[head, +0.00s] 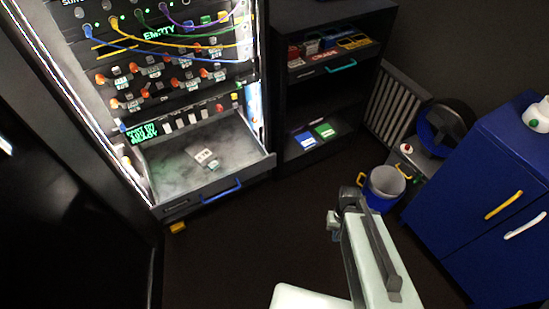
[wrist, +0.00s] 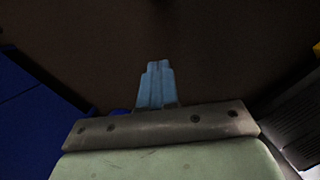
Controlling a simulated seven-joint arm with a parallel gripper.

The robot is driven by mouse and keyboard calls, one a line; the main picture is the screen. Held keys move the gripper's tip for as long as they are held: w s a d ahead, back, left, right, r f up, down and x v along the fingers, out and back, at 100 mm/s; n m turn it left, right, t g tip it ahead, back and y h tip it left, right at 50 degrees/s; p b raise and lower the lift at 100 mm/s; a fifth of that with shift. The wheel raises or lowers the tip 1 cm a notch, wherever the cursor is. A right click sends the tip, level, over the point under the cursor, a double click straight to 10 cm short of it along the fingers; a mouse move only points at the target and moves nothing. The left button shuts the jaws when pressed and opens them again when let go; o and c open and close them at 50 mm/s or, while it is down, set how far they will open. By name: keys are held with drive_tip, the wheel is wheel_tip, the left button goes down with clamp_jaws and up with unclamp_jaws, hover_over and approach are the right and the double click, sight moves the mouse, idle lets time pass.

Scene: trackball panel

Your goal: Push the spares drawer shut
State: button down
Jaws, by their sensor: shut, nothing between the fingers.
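An open drawer (head: 238,164) with a blue handle (head: 221,189) sticks out from the bottom of the lit rack at left in the head view. Small pale items (head: 205,157) lie inside it. I cannot read a label that names it as the spares drawer. My gripper (head: 333,221) is right of this drawer, apart from it, above the dark floor. In the wrist view its blue fingers (wrist: 157,84) are together, with nothing between them. They point at a plain dark surface, and no drawer is recognizable there.
A dark shelf unit (head: 276,98) right of the rack has a tray with a teal handle (head: 341,67). A white and blue bin (head: 385,184) stands near my gripper. A blue cabinet (head: 475,205) is at right. Dark floor lies clear between drawer and arm.

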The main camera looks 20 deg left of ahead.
drive_tip(key=w+a+r+n+t+y, duration=0.25)
drive_tip(key=w+a+r+n, duration=0.25)
drive_tip(key=w+a+r, duration=0.45)
drive_tip(key=w+a+r+n+t+y, duration=0.1)
drive_tip(key=w+a+r+n+y, duration=0.5)
drive_tip(key=r, duration=0.6)
drive_tip(key=n, duration=1.3)
approach(267, 162)
drive_tip(key=shift+h, duration=0.45)
drive_tip(key=shift+a+r+x, duration=0.1)
drive_tip(key=shift+a+x, duration=0.05)
drive_tip(key=shift+x, duration=0.6)
drive_tip(key=shift+a+r+x, duration=0.1)
drive_tip(key=shift+x, duration=0.65)
drive_tip(key=shift+a+r+x, duration=0.1)
drive_tip(key=shift+a+x, duration=0.05)
drive_tip(key=shift+x, duration=0.65)
